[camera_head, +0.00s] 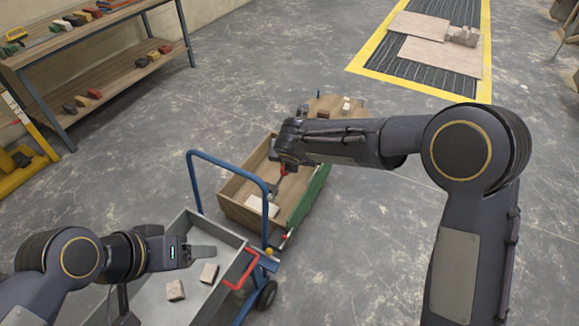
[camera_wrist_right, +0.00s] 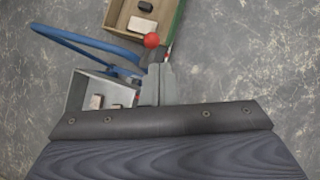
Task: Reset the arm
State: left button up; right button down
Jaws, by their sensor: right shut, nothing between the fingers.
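My right arm reaches in from the right in the head view. Its gripper (camera_head: 275,188) hangs over a wooden box (camera_head: 235,190) with a green side, beside a small red knob (camera_head: 284,171). In the right wrist view the fingers of my right gripper (camera_wrist_right: 158,84) are together with nothing between them. The red knob (camera_wrist_right: 151,40) shows just beyond the fingertips; whether they touch it I cannot tell. My left gripper (camera_head: 205,252) is over a grey metal tub (camera_head: 150,290); its finger opening is not clear.
Two pale blocks (camera_head: 208,273) lie in the grey tub. A blue cart handle (camera_head: 225,165) rises beside the wooden box, which holds a pale block (camera_head: 262,207). A shelf with tools (camera_head: 100,75) stands at upper left. Open floor (camera_head: 360,250) lies right of the cart.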

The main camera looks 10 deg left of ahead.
jog(key=shift+r, duration=0.3)
jog(key=s+d+r+m, duration=0.3)
jog(key=s+d+m, duration=0.1)
jog(key=d+m, duration=0.25)
jog(key=s+d+r+m+g, duration=0.1)
jog(key=s+d+r+m, duration=0.2)
jog(key=s+d+m, duration=0.4)
jog(key=s+d+r+m, duration=0.25)
jog(key=d+m, duration=0.25)
jog(key=d, duration=0.4)
jog(key=s+d+m+y, duration=0.2)
jog(key=s+d+m, duration=0.1)
jog(key=s+m, duration=1.5)
jog(key=shift+s+f+m+y, duration=0.25)
jog(key=shift+m+y, duration=0.15)
jog(key=shift+m, duration=0.05)
